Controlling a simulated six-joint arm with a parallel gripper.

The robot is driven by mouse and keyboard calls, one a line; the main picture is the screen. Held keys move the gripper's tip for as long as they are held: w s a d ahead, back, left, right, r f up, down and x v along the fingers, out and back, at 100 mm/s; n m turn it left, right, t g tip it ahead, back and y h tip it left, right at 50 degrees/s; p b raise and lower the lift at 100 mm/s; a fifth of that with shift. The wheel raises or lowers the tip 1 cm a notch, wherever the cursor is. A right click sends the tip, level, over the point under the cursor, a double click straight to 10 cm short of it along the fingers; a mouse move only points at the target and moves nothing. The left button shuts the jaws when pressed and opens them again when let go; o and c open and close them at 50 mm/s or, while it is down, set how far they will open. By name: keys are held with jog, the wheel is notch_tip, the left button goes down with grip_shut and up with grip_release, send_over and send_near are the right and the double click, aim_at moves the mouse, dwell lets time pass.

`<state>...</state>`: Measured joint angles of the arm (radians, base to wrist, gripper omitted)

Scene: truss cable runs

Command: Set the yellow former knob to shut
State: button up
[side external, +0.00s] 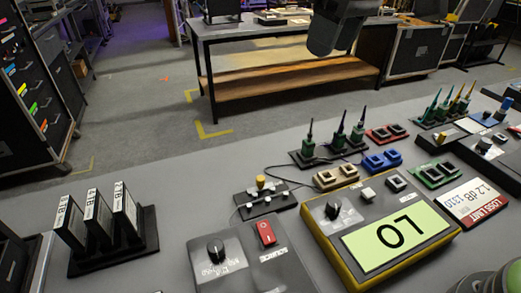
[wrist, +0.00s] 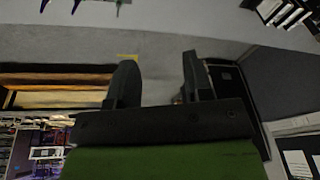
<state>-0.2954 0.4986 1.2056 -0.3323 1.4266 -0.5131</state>
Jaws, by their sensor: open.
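The yellow former knob (side external: 260,181) is a small upright cap on a dark flat former plate (side external: 266,199) with pale pegs, near the middle of the grey table in the side external view. A thin dark cable runs beside it. Whether the knob is open or shut is too small to tell. My gripper (wrist: 157,75) shows in the wrist view with two dark fingers spread apart and nothing between them. The knob is not in the wrist view. Part of my arm hangs at the top of the side external view, well away from the knob.
In front stand a grey box (side external: 245,262) with a red switch and a yellow-edged meter (side external: 335,252) reading LO. Behind are several connector blocks (side external: 385,161) and a stand of green-and-black plugs (side external: 310,150). A cassette rack (side external: 135,255) stands left. Table between rack and former is clear.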

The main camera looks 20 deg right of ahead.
jog(key=w+a+f+n+g+h, duration=0.1)
jog(key=w+a+f+n+g, duration=0.2)
jog(key=a+f, duration=0.5)
jog(key=n, duration=0.2)
send_near(261, 178)
jog(key=shift+t+h, duration=0.3)
jog(key=f, duration=0.9)
jog(key=shift+s+a+f, duration=0.15)
jog(key=shift+s+a, duration=0.05)
jog(key=shift+a, duration=0.1)
grip_shut()
